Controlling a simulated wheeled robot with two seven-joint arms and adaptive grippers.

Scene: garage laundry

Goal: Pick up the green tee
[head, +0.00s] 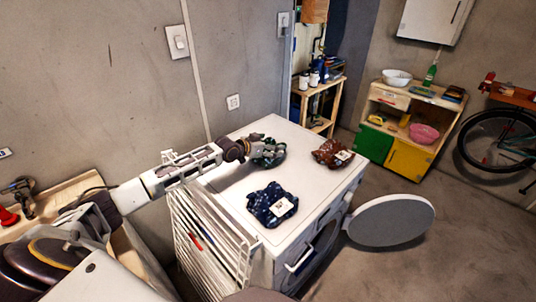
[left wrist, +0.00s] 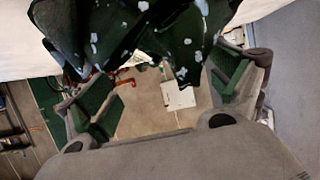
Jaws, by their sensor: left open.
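The green tee (head: 276,158) is a dark green crumpled cloth near the back edge of the white washing machine top (head: 305,170). My left gripper (head: 262,150) reaches it from the left and is open. In the left wrist view the tee (left wrist: 130,32), dark green with pale spots, hangs in from the top edge. The open fingers of my left gripper (left wrist: 163,95) stand on either side of its lower part in that view. The fingers partly cover the tee in the head view. I cannot tell whether they touch it. My right gripper is not in view.
A navy garment (head: 271,205) and a brown-red garment (head: 332,153) lie on the same top. A white drying rack (head: 208,238) stands at its left side. The round machine door (head: 391,219) is swung open at the right. A wall lies behind.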

